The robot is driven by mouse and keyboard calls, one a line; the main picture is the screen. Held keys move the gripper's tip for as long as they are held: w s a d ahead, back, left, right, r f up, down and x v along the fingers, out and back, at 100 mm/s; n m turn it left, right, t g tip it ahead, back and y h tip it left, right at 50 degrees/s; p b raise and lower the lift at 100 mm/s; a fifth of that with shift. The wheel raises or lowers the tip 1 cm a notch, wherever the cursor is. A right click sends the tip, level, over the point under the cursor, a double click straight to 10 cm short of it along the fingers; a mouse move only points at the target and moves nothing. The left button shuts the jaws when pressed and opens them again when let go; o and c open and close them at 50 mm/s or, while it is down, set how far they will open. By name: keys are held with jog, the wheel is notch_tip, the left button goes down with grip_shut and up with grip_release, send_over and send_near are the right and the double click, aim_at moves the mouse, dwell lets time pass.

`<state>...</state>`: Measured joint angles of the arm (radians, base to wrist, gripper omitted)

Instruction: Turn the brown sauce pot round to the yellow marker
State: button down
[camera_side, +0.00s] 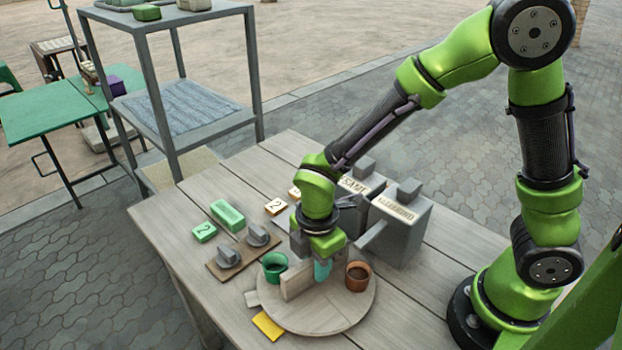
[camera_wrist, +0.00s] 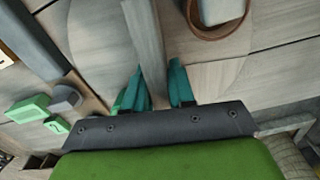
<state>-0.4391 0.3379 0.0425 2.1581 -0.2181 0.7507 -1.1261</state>
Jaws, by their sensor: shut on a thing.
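The brown sauce pot (camera_side: 358,276) stands upright on the right part of a round wooden turntable (camera_side: 325,322). It also shows at the top of the wrist view (camera_wrist: 222,32). A green pot (camera_side: 273,265) stands at the turntable's left side. Between the pots an upright wooden board (camera_side: 297,284) rises from the turntable. My gripper (camera_side: 312,270) points down with its teal fingers on either side of this board, shut on it; the wrist view shows the board (camera_wrist: 148,45) between the fingers (camera_wrist: 155,88). The yellow marker (camera_side: 267,326) lies flat on the table at the turntable's front left edge.
A wooden base with two grey knobs (camera_side: 238,258) lies left of the turntable, near green blocks (camera_side: 228,215) and numbered tiles (camera_side: 276,206). Grey labelled boxes (camera_side: 402,228) stand close behind the turntable. Table surface (camera_side: 395,320) right of the turntable is clear.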

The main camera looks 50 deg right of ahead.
jog(key=shift+r+m, duration=0.1)
jog(key=shift+m, duration=12.6)
jog(key=c, duration=1)
grip_release()
jog(key=shift+c, duration=0.2)
